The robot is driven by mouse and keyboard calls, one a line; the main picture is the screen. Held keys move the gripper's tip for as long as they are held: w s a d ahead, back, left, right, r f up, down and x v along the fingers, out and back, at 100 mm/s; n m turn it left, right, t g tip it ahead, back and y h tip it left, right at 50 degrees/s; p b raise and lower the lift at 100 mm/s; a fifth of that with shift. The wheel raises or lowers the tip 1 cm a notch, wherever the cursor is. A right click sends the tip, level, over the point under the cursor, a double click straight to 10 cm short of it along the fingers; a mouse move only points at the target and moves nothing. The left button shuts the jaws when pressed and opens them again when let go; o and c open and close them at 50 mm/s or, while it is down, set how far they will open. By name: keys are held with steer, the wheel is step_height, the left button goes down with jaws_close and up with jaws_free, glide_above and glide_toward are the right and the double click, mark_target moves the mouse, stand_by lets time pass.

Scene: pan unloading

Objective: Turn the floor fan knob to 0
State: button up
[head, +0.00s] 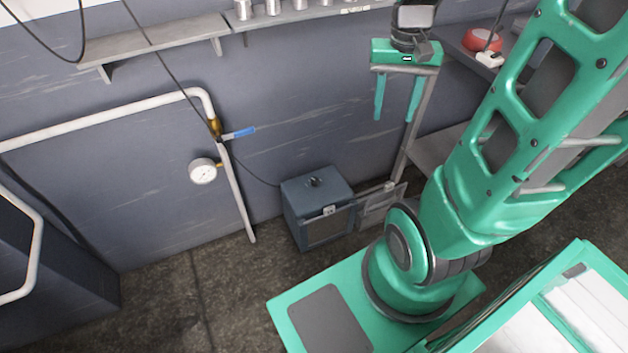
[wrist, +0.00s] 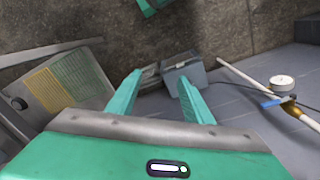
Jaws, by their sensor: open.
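The floor fan (head: 300,218) is a blue-grey box on the floor against the wall, with a front panel facing right and forward. A dark knob (head: 315,182) sits on its top face; its setting is too small to read. The fan also shows in the wrist view (wrist: 191,72), beyond the fingers and partly hidden by the right one. My gripper (head: 397,115) is open and empty, fingers pointing down, well above and to the right of the fan. In the wrist view my gripper (wrist: 160,80) has its two fingers spread apart with nothing between them.
A white pipe (head: 236,190) with a blue-handled valve (head: 238,133) and a gauge (head: 203,171) runs down the wall left of the fan. A wall shelf (head: 160,45) is above. A grey panel (wrist: 65,85) is left in the wrist view. Floor left of the fan is clear.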

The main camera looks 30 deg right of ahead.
steer(key=w+d+f, duration=0.1)
steer(key=w+f, duration=0.3)
steer(key=w, duration=0.3)
steer(key=w+d+f, duration=0.2)
steer(key=w+f, duration=0.1)
steer(key=w, duration=0.3)
steer(key=m, duration=0.3)
glide_above(315, 180)
step_height(315, 180, down, 40)
steer(key=shift+y, duration=0.3)
step_height(315, 180, down, 12)
steer(key=shift+r, duration=0.25)
steer(key=c, duration=1.1)
steer(key=shift+o, duration=0.2)
